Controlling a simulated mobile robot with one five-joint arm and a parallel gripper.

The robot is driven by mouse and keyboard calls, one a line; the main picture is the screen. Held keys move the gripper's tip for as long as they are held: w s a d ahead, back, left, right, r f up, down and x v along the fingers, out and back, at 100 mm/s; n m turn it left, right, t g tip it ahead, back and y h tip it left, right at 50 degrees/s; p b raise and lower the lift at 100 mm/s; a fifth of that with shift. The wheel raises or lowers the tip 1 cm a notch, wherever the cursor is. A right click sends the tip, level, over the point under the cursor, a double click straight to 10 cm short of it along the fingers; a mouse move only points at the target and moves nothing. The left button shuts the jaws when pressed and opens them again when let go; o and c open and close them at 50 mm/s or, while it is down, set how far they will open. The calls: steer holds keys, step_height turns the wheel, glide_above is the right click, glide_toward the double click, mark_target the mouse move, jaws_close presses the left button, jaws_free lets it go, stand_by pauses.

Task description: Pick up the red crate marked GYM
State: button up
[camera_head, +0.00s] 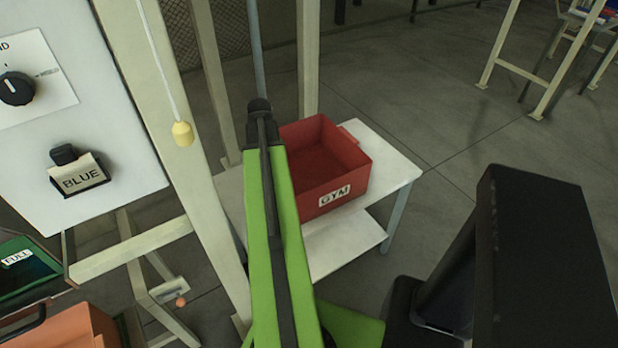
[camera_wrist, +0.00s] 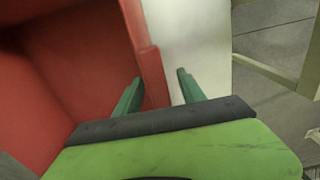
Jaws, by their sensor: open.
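The red crate (camera_head: 345,188) marked GYM stands upright on a small white table (camera_head: 398,168). It is open at the top and looks empty; its left part is hidden behind my green arm. A tab sticks out from its rim at the back right. In the wrist view, the red crate (camera_wrist: 75,60) fills the left side. My gripper (camera_wrist: 159,74) is open with nothing held. Its left finger shows against the crate's inside and its right finger against the white tabletop, with the crate's rim between them. I cannot tell how far above the rim the fingertips are.
A cream post and a hanging cord with a yellow pull (camera_head: 182,134) are near my arm. An orange crate (camera_head: 70,328) is at lower left. Open floor (camera_head: 450,110) lies right.

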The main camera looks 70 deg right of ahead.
steer(key=shift+r, duration=0.15)
jaws_close()
stand_by(1.2)
